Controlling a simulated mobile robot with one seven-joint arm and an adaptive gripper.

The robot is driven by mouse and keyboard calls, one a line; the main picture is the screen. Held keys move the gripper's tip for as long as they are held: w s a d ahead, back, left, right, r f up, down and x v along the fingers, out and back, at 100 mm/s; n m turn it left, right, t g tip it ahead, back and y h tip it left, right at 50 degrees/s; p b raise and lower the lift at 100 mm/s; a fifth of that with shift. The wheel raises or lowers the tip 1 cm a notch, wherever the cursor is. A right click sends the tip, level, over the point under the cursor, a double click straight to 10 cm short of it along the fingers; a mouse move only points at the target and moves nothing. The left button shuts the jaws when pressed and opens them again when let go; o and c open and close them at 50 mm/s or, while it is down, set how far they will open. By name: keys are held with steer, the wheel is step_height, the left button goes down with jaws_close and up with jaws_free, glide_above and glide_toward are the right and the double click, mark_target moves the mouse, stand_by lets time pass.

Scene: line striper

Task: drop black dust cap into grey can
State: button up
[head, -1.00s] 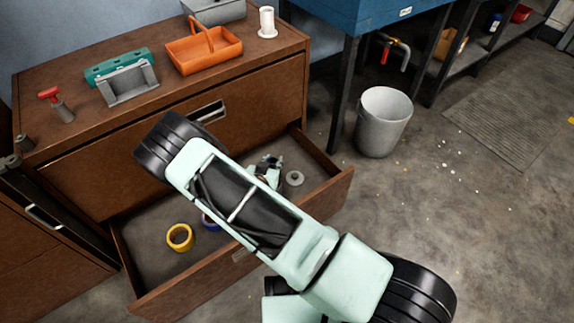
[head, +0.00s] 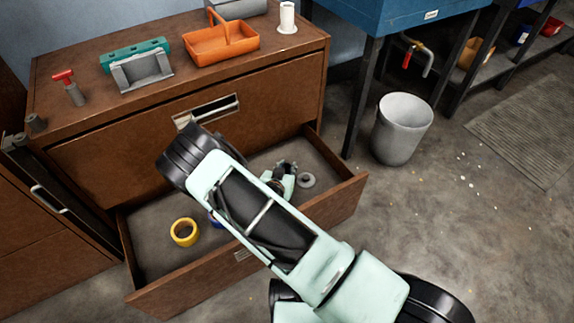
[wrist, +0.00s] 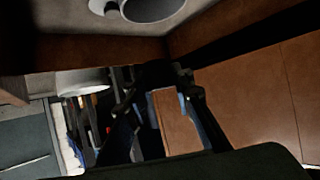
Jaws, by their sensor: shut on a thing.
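The grey can (head: 400,132) stands on the floor right of the open drawer in the head view, its open top facing up. My gripper (head: 281,178) is over the open drawer, left of the can and largely hidden behind my arm. In the wrist view my gripper (wrist: 160,78) has its dark fingers closed in around a small dark thing at their tips. This looks like the black dust cap (wrist: 156,72), but it is dim and its outline blends with the fingers. The head view does not show the cap clearly.
An orange basket (head: 222,44) stands on the cabinet top. A blue bench (head: 400,18) stands behind the can.

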steer(key=shift+f, duration=0.5)
steer(key=o, duration=0.8)
steer(key=shift+r, duration=0.1)
steer(key=v, duration=1.2)
